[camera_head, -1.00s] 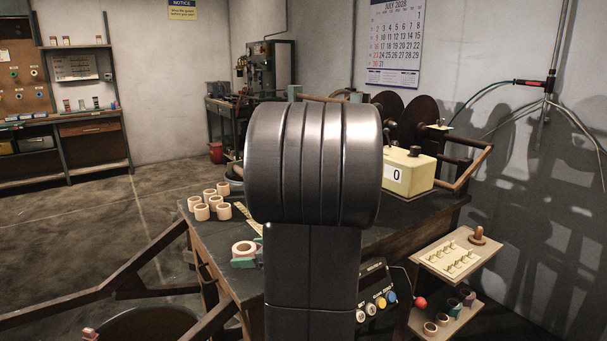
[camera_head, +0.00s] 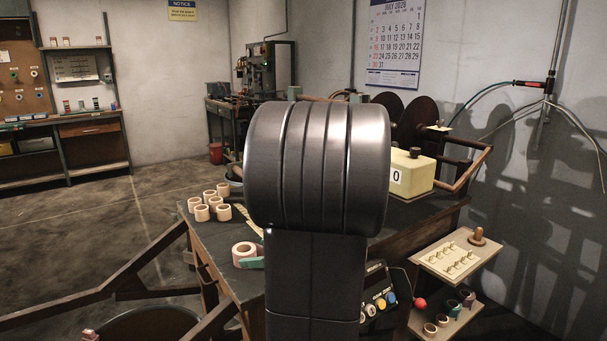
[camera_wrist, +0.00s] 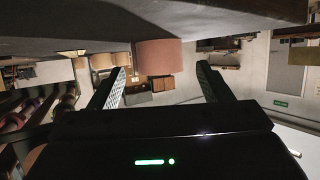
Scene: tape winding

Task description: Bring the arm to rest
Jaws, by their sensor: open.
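My gripper (camera_wrist: 161,68) is open in the wrist view, with its two dark fingers spread apart. A pinkish-brown cylinder (camera_wrist: 160,57) shows beyond and between the fingertips, apart from both, against the dark underside-up table surface (camera_wrist: 60,45). In the head view my thick grey arm link fills the middle and hides most of the gripper. A pink-rimmed tape roll (camera_head: 243,250) lies at the table's near left edge. A small teal piece (camera_head: 252,262) is beside it; I cannot tell whether it is part of my gripper.
Several pale rings (camera_head: 209,205) stand on the workbench's (camera_head: 200,240) left side. A cream counter box (camera_head: 412,175) and dark reels (camera_head: 419,118) are behind my arm. A button panel (camera_head: 380,298) and a small shelf (camera_head: 455,258) stand at right.

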